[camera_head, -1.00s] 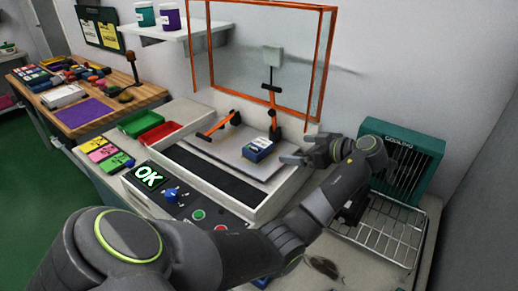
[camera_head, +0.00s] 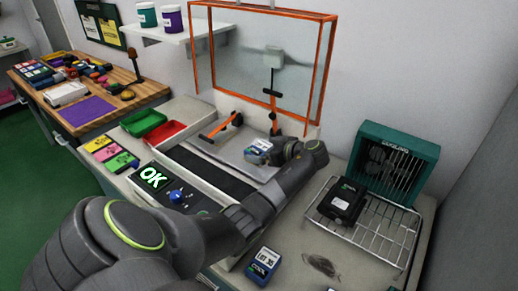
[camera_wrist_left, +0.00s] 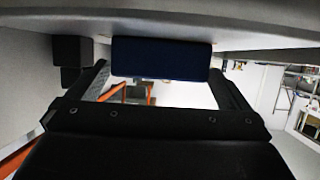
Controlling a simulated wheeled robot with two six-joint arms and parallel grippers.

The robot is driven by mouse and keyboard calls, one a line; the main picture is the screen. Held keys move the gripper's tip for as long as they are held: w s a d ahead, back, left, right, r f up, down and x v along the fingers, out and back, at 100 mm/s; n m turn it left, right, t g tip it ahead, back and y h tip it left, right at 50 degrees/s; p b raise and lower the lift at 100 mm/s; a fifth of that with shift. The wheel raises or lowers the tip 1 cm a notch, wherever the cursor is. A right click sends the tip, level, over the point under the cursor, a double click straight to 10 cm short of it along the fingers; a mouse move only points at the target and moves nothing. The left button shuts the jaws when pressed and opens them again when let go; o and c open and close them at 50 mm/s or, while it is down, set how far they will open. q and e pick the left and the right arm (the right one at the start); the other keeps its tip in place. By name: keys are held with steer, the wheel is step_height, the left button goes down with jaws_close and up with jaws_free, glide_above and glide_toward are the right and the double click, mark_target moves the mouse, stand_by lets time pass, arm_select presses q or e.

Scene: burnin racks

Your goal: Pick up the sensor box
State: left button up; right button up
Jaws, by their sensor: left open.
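A small blue box with a pale label, which I take as the sensor box (camera_head: 256,151), sits on the grey plate of the test station under the orange-framed screen. My left gripper (camera_head: 272,153) is low at its right side, with its jaws open. In the left wrist view the dark blue box (camera_wrist_left: 160,58) shows between the two open fingers, with a visible gap at the right. Whether a finger touches it at the left I cannot tell. The gripper's wrist hides part of the plate. My right gripper is not in view.
A black box (camera_head: 342,201) lies on a wire rack (camera_head: 390,232) before a green cooling fan (camera_head: 393,165). Another blue box (camera_head: 263,263) lies at the front. Green (camera_head: 143,122) and red (camera_head: 164,135) trays are further left.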

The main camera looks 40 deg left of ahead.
arm_select(q)
steer(key=shift+c, duration=0.4)
steer(key=c, duration=0.9)
steer(key=shift+a, duration=0.1)
steer(key=shift+c, duration=0.2)
